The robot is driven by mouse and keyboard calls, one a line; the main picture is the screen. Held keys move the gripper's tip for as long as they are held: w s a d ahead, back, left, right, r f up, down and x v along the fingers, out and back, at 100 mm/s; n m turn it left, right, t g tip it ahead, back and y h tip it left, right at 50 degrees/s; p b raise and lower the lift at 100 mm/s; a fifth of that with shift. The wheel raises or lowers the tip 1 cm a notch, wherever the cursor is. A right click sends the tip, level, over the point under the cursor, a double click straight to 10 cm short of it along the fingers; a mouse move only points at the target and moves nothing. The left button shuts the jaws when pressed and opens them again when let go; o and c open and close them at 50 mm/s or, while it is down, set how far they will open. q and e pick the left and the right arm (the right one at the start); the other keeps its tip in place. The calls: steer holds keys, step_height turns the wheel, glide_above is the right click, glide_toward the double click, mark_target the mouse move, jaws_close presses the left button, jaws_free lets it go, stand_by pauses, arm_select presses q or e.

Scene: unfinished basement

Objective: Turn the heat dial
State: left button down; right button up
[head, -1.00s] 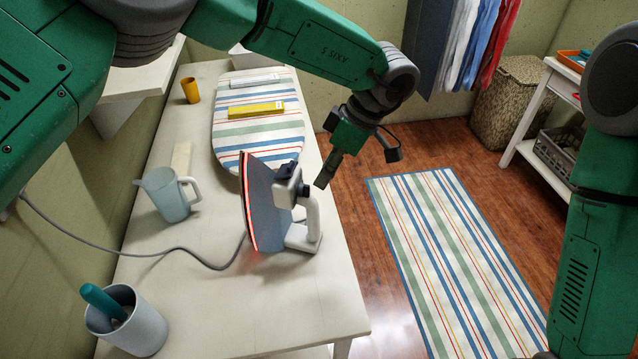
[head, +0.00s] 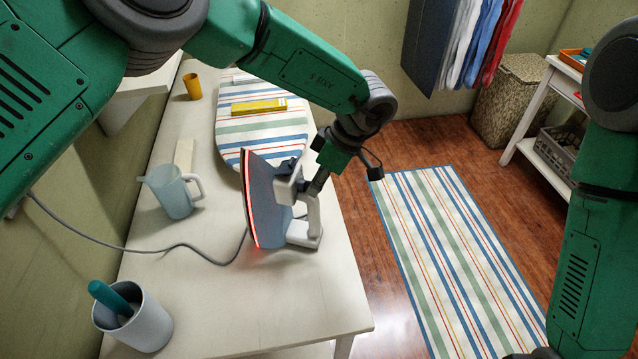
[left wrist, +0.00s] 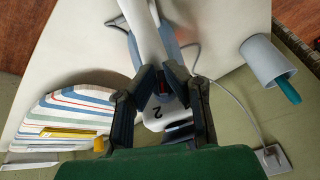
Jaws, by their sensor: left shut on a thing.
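The iron (head: 270,200) stands on its heel on the white table (head: 235,300), its soleplate facing left with a glowing red edge. My left gripper (head: 318,186) is at the right side of the iron, by its pale handle. In the left wrist view, its fingers (left wrist: 160,78) close from both sides on the small dark heat dial (left wrist: 161,88), beside a white patch marked "2". The fingers hide most of the dial, so its setting cannot be read.
A grey cord (head: 150,247) runs left from the iron. A jug (head: 172,192), a cup with a teal handle in it (head: 135,322) and a yellow cup (head: 192,86) stand on the table. A striped ironing board (head: 262,128) lies behind the iron.

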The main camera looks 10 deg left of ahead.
arm_select(q)
steer(key=shift+a, duration=0.4)
steer(key=shift+s+a+r+t+p, duration=0.1)
steer(key=shift+s+a+t+p, duration=0.15)
steer(key=shift+t+p, duration=0.5)
steer(key=shift+t, duration=0.35)
steer(key=shift+d+f+n+t+h+p, duration=0.2)
steer(key=shift+d+n+t+h+p, duration=0.15)
steer(key=shift+t, duration=0.45)
steer(key=shift+d+t, duration=0.3)
steer(key=shift+t, duration=0.4)
arm_select(e)
steer(key=shift+a+r, duration=0.25)
steer(key=shift+r, duration=0.65)
arm_select(q)
steer(key=shift+a, duration=0.2)
arm_select(e)
steer(key=shift+a, duration=0.1)
arm_select(q)
steer(key=c, duration=1.3)
jaws_free()
arm_select(e)
steer(key=shift+a, duration=0.1)
